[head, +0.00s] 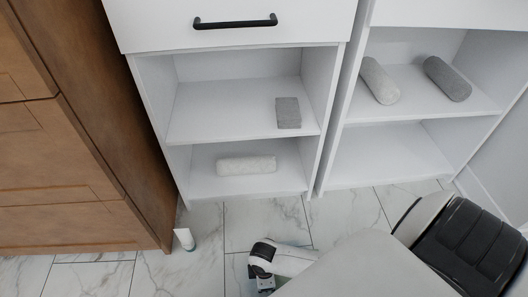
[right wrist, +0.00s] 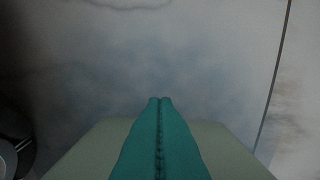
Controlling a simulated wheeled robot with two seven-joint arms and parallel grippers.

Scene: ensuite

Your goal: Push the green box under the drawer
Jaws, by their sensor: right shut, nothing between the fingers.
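I see no green box that I can make out in either view. The white drawer (head: 290,18) with a black bar handle (head: 235,22) is at the top of the head view, above two open shelves. My right arm comes in from the lower right of the head view, its wrist low over the floor in front of the cabinet; its fingers are not clear there. In the right wrist view my right gripper (right wrist: 160,102) has its teal fingers pressed together, empty, pointing towards the marble floor. My left gripper is not in view.
A grey folded cloth (head: 288,112) and a rolled towel (head: 246,165) lie on the shelves. Two rolled towels (head: 379,80) (head: 447,78) lie in the right unit. A brown wooden cabinet (head: 60,150) stands left. A small white tube (head: 184,239) stands on the floor.

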